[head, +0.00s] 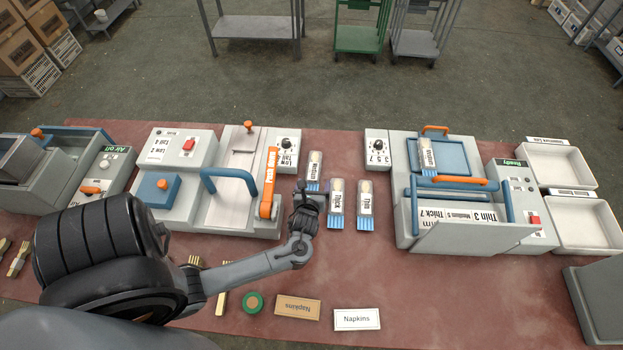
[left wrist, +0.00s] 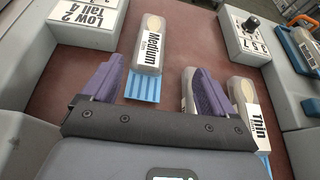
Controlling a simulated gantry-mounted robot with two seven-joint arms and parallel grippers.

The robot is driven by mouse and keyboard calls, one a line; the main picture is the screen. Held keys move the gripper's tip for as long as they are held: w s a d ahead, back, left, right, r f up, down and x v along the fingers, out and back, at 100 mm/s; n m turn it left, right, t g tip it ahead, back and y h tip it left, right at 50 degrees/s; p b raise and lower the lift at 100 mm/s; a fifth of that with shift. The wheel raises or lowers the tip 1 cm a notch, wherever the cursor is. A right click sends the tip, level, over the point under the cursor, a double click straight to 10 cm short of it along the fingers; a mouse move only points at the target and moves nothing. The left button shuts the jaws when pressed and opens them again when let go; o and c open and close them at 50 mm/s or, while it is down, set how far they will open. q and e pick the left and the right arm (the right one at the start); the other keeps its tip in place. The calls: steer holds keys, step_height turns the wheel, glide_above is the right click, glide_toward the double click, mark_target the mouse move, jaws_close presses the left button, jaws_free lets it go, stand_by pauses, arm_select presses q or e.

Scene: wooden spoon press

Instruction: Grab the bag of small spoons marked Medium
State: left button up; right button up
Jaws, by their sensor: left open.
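The Medium bag (head: 314,171) is a clear pouch with a white label and a blue striped end, lying on the red table between the two machines. In the left wrist view the Medium bag (left wrist: 148,57) lies ahead, roughly between the purple fingertips. My left gripper (head: 308,193) is open and empty over the table at the bag's near end, hiding part of it in the head view. The Thick bag (head: 336,203) and Thin bag (head: 364,204) lie to its right. In the wrist view the right finger partly covers the Thick bag. My right gripper is not in view.
A press with an orange-handled lever (head: 268,190) stands close left of the bags. Another machine (head: 447,225) stands right, with a similar bag (head: 427,154) on its blue plate. White trays (head: 586,212) are far right. Napkin packs (head: 357,319) lie near the front edge.

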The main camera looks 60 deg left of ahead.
mark_target(314, 167)
arm_select(q)
steer(key=shift+a+f, duration=0.3)
steer(key=shift+a, duration=0.05)
steer(key=shift+m+y, duration=0.3)
steer(key=b+x, duration=0.1)
steer(key=x, duration=0.3)
steer(key=shift+s+a, duration=0.1)
steer(key=shift+a, duration=0.25)
steer(key=shift+f+b+x, duration=0.15)
steer(key=shift+b+x, duration=0.3)
steer(key=shift+x, duration=0.85)
steer(key=shift+f+b+x, duration=0.15)
steer(key=shift+b+x, duration=0.25)
steer(key=shift+x, duration=0.9)
steer(key=shift+a+f, duration=0.15)
steer(key=shift+a, duration=0.1)
steer(key=shift+c, duration=0.4)
steer(key=c, duration=1)
